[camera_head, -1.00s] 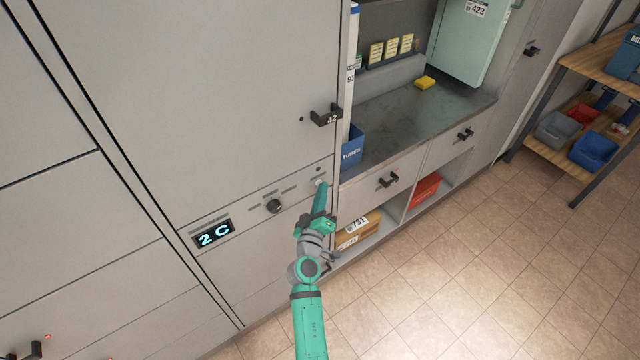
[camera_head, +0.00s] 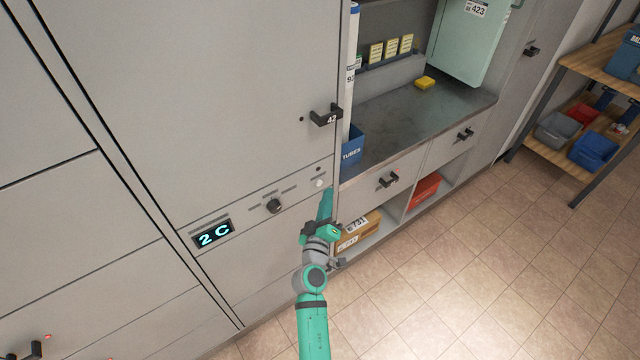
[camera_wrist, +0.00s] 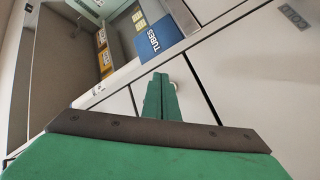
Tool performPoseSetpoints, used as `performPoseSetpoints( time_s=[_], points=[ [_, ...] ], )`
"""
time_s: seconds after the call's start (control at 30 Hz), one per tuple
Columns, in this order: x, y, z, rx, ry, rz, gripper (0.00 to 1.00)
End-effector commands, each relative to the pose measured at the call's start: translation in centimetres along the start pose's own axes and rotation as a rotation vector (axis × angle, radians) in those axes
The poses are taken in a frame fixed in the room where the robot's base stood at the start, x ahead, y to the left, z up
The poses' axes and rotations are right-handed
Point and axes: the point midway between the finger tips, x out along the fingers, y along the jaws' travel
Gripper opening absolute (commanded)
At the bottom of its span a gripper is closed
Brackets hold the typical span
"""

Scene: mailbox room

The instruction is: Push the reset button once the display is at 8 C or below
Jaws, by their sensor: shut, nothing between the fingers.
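The display (camera_head: 214,234) on the grey locker panel reads "2 C" in the head view. To its right are a dark knob (camera_head: 274,205) and a small round white button (camera_head: 319,183), which I take to be the reset button. My gripper (camera_head: 327,192) is shut and empty, just below and right of the button, apart from it. In the wrist view the shut green fingers (camera_wrist: 160,80) point at the panel, and a pale round part of the button (camera_wrist: 173,85) shows just beside their tips.
A black handle marked 42 (camera_head: 326,115) juts from the door above. A blue TUBES box (camera_head: 352,146) stands on the counter (camera_head: 420,120) to the right. A parcel (camera_head: 358,230) and a red bin (camera_head: 425,188) lie in the cubbies below.

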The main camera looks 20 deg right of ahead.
Motion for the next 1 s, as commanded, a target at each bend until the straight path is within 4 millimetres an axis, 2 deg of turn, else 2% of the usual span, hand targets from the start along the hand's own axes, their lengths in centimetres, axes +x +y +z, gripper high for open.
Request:
performPoseSetpoints(
  time_s=[0.43, 1.0],
  points=[
    [-2.5, 1.8, 1.8, 0.001, 0.0, 0.0, 0.0],
    [-2.7, 2.0, 1.9, 0.0, 0.001, 0.001, 0.0]
  ],
)
